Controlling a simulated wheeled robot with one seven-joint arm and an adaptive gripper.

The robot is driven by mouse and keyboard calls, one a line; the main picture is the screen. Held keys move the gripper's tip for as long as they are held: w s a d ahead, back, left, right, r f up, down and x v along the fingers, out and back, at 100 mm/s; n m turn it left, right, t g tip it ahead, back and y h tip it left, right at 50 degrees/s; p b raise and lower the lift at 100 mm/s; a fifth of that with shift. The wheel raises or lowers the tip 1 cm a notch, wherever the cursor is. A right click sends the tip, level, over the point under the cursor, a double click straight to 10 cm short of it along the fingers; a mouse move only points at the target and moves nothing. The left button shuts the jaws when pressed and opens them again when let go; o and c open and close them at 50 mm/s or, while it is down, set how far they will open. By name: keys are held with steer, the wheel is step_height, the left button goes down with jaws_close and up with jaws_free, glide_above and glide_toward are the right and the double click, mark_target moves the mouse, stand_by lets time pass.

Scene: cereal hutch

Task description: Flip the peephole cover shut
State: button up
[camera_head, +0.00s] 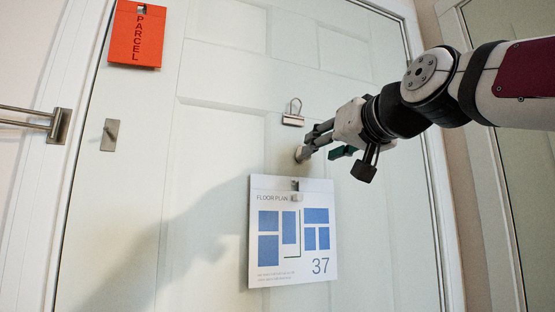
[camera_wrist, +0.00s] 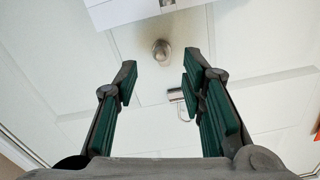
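A small round metal peephole fitting (camera_wrist: 161,50) sits on the white door, just beyond my fingertips in the wrist view. In the head view the peephole fitting (camera_head: 301,154) shows partly beside my fingers. I cannot make out its cover as a separate part or tell how far it is swung. My gripper (camera_wrist: 160,68) is open and empty, with its green-padded fingers to either side of the fitting in the picture. In the head view my gripper (camera_head: 316,141) reaches the door from the right; I cannot tell whether it touches.
A binder clip (camera_head: 293,120) is on the door above the peephole. A floor plan sign (camera_head: 290,265) hangs just below. An orange parcel tag (camera_head: 136,45) hangs at upper left. A metal plate with a latch (camera_head: 110,135) and a handle (camera_head: 59,126) are at left.

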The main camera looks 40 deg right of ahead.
steer(key=shift+v, duration=2.4)
steer(key=shift+f, duration=0.1)
steer(key=w+a+f+n+g+y, duration=0.25)
steer(key=a+f, duration=0.35)
steer(key=f, duration=0.6)
steer(key=w+a+f+n+g+y, duration=0.15)
steer(key=a+f+g, duration=0.35)
steer(key=f, duration=0.7)
steer(key=s+a+f+n+g, duration=0.1)
steer(key=s+a+f+g, duration=0.2)
steer(key=s+f, duration=0.35)
steer(key=s+a+f+g+y, duration=0.1)
steer(key=s+a+f+g, duration=0.15)
steer(key=f, duration=0.65)
steer(key=s+a+f+n+g, duration=0.1)
steer(key=s+a+f+g, duration=0.15)
steer(key=s+f, duration=0.45)
step_height(320, 180, up, 13)
steer(key=t+p, duration=0.2)
steer(key=p, duration=1.1)
steer(key=shift+w, duration=0.3)
